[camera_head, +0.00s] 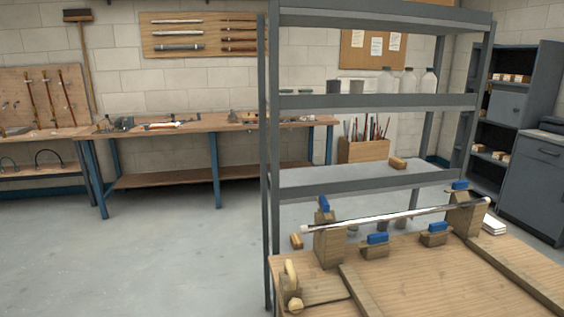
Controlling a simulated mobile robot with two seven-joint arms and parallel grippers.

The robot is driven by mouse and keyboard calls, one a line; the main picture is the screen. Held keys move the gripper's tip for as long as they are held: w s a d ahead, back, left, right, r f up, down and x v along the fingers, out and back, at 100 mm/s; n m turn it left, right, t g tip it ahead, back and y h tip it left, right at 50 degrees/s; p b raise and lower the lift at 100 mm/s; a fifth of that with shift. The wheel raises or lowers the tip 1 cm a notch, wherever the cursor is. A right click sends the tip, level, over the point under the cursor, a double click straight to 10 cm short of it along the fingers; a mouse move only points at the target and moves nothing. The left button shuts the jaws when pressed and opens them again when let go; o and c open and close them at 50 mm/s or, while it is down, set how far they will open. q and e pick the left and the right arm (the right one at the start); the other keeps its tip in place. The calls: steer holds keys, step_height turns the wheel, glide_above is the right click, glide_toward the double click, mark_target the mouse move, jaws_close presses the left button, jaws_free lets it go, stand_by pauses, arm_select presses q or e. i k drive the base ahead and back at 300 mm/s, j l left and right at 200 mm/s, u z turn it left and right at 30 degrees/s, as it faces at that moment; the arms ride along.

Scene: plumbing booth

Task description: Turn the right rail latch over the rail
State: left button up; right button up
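A light rod-like rail (395,216) lies across two wooden posts, the left post (328,243) and the right post (466,216), on the wooden bench top (430,270). A blue latch (460,185) sits flat on top of the right post, near the rail's right end. Whether it crosses over the rail is too small to tell. Another blue latch (324,203) stands upright on the left post. Two low wooden blocks between the posts bear blue pieces, one left (377,238) and one right (435,227). Neither of my grippers is in view.
A grey metal shelf rack (375,101) rises behind the bench, its left upright close to the bench's left edge. Wooden strips (357,289) lie on the bench top. A round-ended wooden piece (292,275) is at the front left. The bench's middle front is clear.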

mark_target(463, 185)
steer(key=i+l+z, duration=0.1)
steer(key=z, duration=1.15)
